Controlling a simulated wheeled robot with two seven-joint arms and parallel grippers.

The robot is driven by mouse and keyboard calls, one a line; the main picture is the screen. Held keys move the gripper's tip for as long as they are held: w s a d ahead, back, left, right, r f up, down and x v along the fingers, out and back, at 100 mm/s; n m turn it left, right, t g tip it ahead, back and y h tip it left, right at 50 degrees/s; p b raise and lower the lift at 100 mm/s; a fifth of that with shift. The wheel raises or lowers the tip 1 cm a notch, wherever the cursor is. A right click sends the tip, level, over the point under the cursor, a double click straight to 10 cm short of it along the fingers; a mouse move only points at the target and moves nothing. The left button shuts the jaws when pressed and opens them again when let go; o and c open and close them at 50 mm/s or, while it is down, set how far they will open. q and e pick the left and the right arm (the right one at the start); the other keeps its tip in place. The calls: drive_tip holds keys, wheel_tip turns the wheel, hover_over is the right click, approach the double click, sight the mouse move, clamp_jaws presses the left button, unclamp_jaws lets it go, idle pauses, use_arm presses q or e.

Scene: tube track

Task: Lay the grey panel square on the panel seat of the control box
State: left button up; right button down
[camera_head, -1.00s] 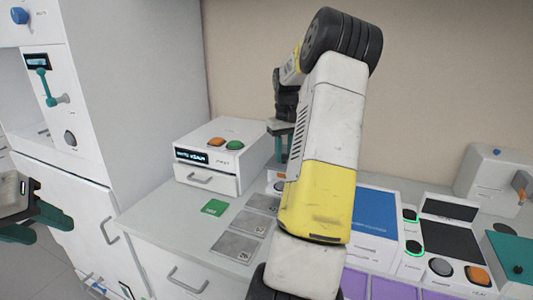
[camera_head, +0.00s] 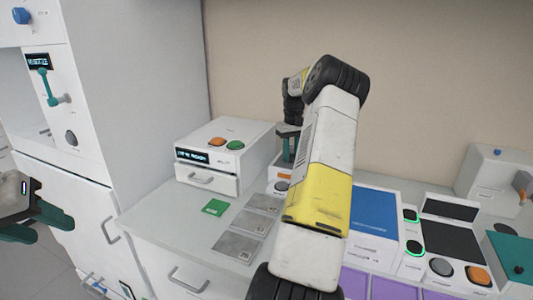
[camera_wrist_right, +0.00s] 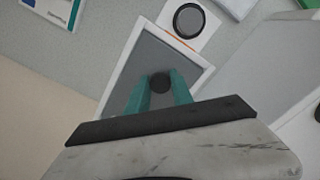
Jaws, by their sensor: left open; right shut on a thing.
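My right gripper (camera_wrist_right: 160,92) is shut on a dark round knob (camera_wrist_right: 160,83) on the grey panel (camera_wrist_right: 150,62). The panel appears inside the white rim of the control box (camera_wrist_right: 205,80) in the right wrist view. I cannot tell whether it rests on the seat or hangs just above it. In the head view my right gripper (camera_head: 287,148) is over the control box (camera_head: 274,186), mostly hidden by my right arm; the panel is not clearly visible there. My left gripper (camera_head: 38,222) is open and empty at the far left.
A white drawer unit (camera_head: 215,180) stands left of the control box. A green card (camera_head: 215,207) and three grey plates (camera_head: 251,222) lie on the counter in front. A blue-topped box (camera_head: 375,212) and black-topped devices (camera_head: 450,240) stand to the right.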

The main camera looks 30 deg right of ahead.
drive_tip(key=shift+f, duration=0.1)
drive_tip(key=c, duration=1.1)
unclamp_jaws()
wheel_tip(320, 180, up, 12)
drive_tip(key=s+a+r+n+t, duration=0.1)
drive_tip(key=a+r, duration=0.3)
drive_tip(key=a, duration=0.3)
drive_tip(key=s+a+r, duration=0.1)
drive_tip(key=a+r, duration=0.3)
drive_tip(key=a, duration=0.3)
drive_tip(key=s+a+r+n+t, duration=0.1)
drive_tip(key=s+a+t, duration=0.1)
drive_tip(key=s+a, duration=0.65)
drive_tip(key=s+a+r+t, duration=0.2)
drive_tip(key=s+a, duration=0.5)
drive_tip(key=a, duration=0.2)
drive_tip(key=s+a+f, duration=0.2)
drive_tip(key=s, duration=0.1)
drive_tip(key=s+a+f+y, duration=0.1)
drive_tip(key=s+a+f, duration=0.1)
drive_tip(key=s, duration=0.2)
drive_tip(key=s+a+f+t+y, duration=0.1)
drive_tip(key=s+a+f, duration=0.1)
drive_tip(key=s, duration=0.2)
drive_tip(key=shift+f, duration=0.3)
